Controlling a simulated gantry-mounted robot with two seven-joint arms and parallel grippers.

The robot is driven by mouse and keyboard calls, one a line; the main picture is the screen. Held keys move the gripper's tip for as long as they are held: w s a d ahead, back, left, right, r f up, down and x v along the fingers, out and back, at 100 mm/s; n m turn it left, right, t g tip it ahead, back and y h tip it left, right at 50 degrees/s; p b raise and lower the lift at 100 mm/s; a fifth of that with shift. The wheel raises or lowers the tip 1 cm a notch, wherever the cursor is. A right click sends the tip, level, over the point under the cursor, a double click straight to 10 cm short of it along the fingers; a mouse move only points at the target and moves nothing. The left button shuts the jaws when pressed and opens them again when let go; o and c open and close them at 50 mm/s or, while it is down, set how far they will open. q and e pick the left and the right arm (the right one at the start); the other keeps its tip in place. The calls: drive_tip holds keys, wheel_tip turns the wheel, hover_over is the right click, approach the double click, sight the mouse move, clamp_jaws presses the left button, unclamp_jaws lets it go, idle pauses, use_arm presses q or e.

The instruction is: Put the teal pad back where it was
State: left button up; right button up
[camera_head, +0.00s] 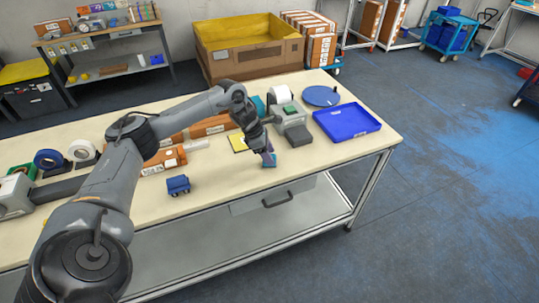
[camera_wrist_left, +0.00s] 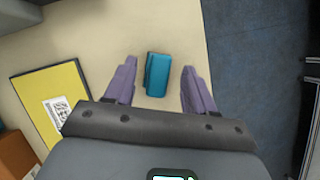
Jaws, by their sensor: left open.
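The teal pad (camera_wrist_left: 157,75) lies on the pale table between the open fingers of my left gripper (camera_wrist_left: 157,85) in the left wrist view, with a gap on each side. In the head view my left gripper (camera_head: 267,157) points down low over the table, right of the middle. The teal pad (camera_head: 270,160) shows there at its fingertips, partly hidden by them. My right gripper is in neither view.
A yellow barcoded item (camera_wrist_left: 52,98) lies left of the gripper. A grey printer-like device (camera_head: 291,124), a blue tray (camera_head: 347,134) and a blue disc (camera_head: 321,96) stand behind and right. A small blue object (camera_head: 178,185) sits nearer the front. The table's front right is clear.

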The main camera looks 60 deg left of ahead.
use_arm(q)
drive_tip(key=p+v, duration=0.1)
drive_tip(key=v, duration=1)
drive_tip(key=w+d+f+n, duration=0.1)
drive_tip(key=w+d+f, duration=0.2)
drive_tip(key=d+f, duration=0.35)
drive_tip(key=w+d+f+n, duration=0.1)
drive_tip(key=w+d+f, duration=0.2)
drive_tip(key=d+f, duration=0.35)
drive_tip(key=s+d+f+n+t, duration=0.1)
drive_tip(key=d+f+n+t, duration=0.3)
drive_tip(key=d, duration=0.7)
drive_tip(key=d+f+n+g, duration=0.1)
drive_tip(key=d+n, duration=0.5)
drive_tip(key=d, duration=0.5)
drive_tip(key=s+d+n+t, duration=0.1)
drive_tip(key=s+d+n, duration=0.55)
drive_tip(key=n, duration=0.35)
drive_tip(key=s+a+n+g+y, duration=0.1)
drive_tip(key=s+n+g, duration=0.1)
drive_tip(key=s+n, duration=0.6)
drive_tip(key=s+a+r+n+g+y, duration=0.1)
drive_tip(key=s+a+n+g, duration=0.1)
drive_tip(key=s+n, duration=0.6)
drive_tip(key=shift+s+r+n+g, duration=0.25)
drive_tip(key=shift+n+g, duration=0.05)
drive_tip(key=shift+n, duration=0.9)
drive_tip(key=shift+a+r, duration=0.1)
